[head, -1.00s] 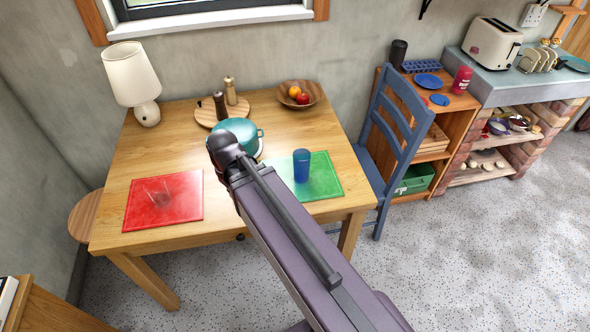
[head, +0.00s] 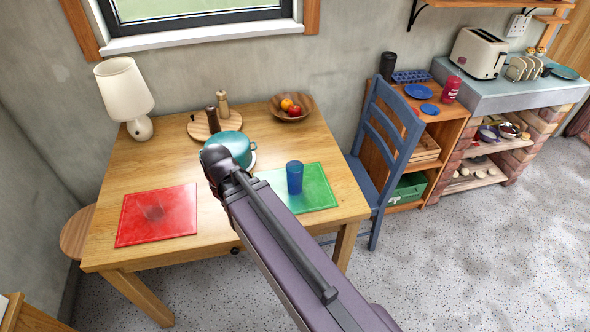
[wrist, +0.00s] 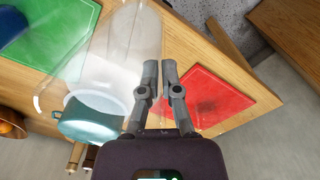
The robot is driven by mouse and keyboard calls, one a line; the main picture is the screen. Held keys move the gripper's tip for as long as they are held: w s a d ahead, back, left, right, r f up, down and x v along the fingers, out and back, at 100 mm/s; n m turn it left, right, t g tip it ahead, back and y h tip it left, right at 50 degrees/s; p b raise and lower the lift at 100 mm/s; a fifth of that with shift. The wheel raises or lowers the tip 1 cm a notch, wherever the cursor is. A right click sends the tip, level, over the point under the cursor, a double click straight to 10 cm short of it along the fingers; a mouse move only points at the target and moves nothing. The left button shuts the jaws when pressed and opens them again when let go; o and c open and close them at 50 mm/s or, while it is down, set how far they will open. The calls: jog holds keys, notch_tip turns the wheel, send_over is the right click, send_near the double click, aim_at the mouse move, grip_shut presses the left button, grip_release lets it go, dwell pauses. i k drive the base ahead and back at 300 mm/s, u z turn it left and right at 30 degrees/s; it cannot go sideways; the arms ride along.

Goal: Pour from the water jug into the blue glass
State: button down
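The blue glass (head: 294,178) stands upright on the green mat (head: 318,190) at the table's right side. Part of the glass also shows at the upper left corner of the wrist view (wrist: 14,22). The clear water jug (wrist: 118,45) is large and close in the wrist view, just left of my fingers. My gripper (wrist: 160,68) is closed to a narrow gap at the jug's side and appears to hold it, though the clear handle is hard to make out.
The teal pot (head: 232,147) stands just behind my arm's end. A faint clear glass (head: 155,212) is on the red mat (head: 170,225). Two mills, a fruit bowl (head: 291,112) and a lamp (head: 124,92) stand farther back. A blue chair (head: 388,135) is at the right edge.

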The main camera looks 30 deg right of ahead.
aim_at(294, 168)
jog(key=z, duration=0.25)
jog(key=k, duration=0.65)
jog(key=z, duration=0.55)
jog(key=k, duration=0.65)
jog(key=i, duration=0.75)
jog(key=u, duration=0.2)
